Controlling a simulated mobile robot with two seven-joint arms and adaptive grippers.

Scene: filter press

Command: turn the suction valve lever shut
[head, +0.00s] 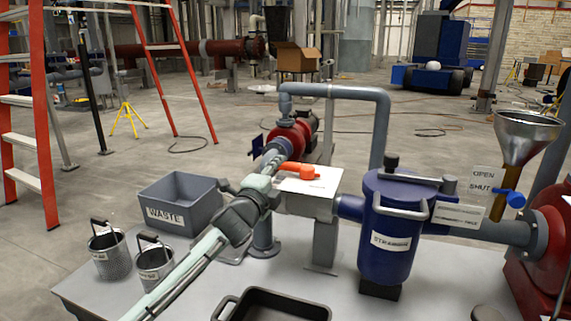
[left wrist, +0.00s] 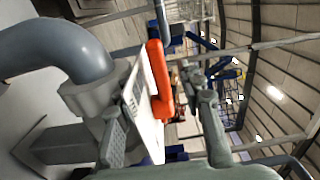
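An orange lever (head: 297,170) lies roughly level above a white plate on a grey box, left of the blue strainer (head: 388,240). A blue-handled lever (head: 508,197) sits by the OPEN and SHUT signs at the right; I cannot read which lever is labelled suction. My left gripper (head: 268,163) is beside the orange lever's left end. In the left wrist view the orange lever (left wrist: 158,80) shows between the two spread fingers of the left gripper (left wrist: 160,118), with gaps at both sides. The gripper looks open.
A grey WASTE bin (head: 180,205) and two small mesh baskets (head: 110,255) stand left of my arm. A black tray (head: 275,305) lies in front. A grey pipe (head: 335,91) arches behind the lever. A metal funnel (head: 522,135) stands at the right.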

